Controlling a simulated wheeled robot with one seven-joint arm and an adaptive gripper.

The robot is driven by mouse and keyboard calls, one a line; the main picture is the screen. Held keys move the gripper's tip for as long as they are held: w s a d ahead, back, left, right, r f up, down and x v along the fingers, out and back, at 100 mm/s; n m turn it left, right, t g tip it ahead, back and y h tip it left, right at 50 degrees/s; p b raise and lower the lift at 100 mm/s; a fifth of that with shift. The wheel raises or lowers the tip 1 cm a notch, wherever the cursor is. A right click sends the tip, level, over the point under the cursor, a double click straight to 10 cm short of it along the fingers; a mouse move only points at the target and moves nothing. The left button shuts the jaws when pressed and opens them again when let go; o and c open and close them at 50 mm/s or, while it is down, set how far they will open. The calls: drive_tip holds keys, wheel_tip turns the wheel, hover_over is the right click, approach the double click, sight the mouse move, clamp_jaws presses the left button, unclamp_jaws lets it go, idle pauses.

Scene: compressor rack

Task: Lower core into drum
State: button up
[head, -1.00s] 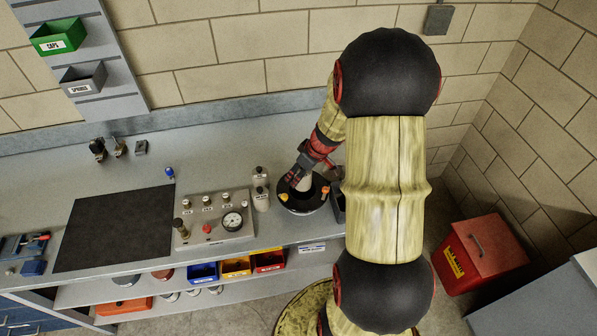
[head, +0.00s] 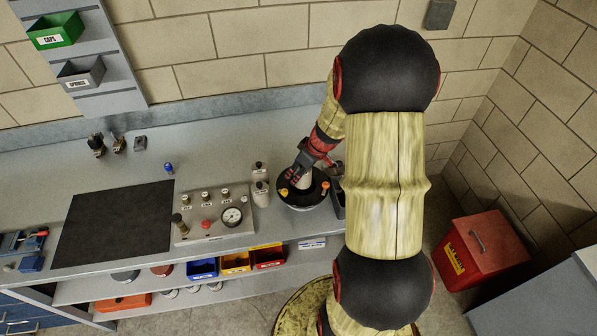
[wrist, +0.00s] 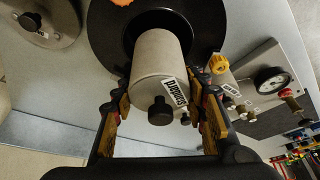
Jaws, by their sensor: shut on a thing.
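The core, a pale grey cylinder with a black knob on its near end and a printed label, shows in the wrist view (wrist: 162,65) and in small part in the head view (head: 303,184). My gripper (wrist: 162,112) is shut on the core, with one finger on each side of its near end. It also shows in the head view (head: 297,175). The drum has a wide black top, seen in the head view (head: 301,204) and in the wrist view (wrist: 112,40). The core stands over the drum's middle; its far end is hidden, so its depth is unclear.
An orange knob (head: 325,185) and a yellow knob (head: 283,191) sit on the drum's rim. The black mat (head: 115,220) is bare.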

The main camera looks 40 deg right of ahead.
drive_tip(key=shift+f+b, duration=0.55)
drive_tip(key=shift+b, duration=0.15)
wheel_tip(320, 180, down, 2)
drive_tip(key=b, duration=0.2)
drive_tip(key=shift+b, duration=0.35)
drive_tip(key=shift+r, duration=0.1)
drive_tip(key=shift+r, duration=0.25)
drive_tip(key=shift+f, duration=0.1)
idle(0.3)
drive_tip(key=shift+f+b, duration=0.3)
drive_tip(key=shift+b, duration=0.25)
drive_tip(key=shift+r, duration=0.1)
drive_tip(key=shift+r, duration=0.3)
drive_tip(key=shift+f, duration=0.1)
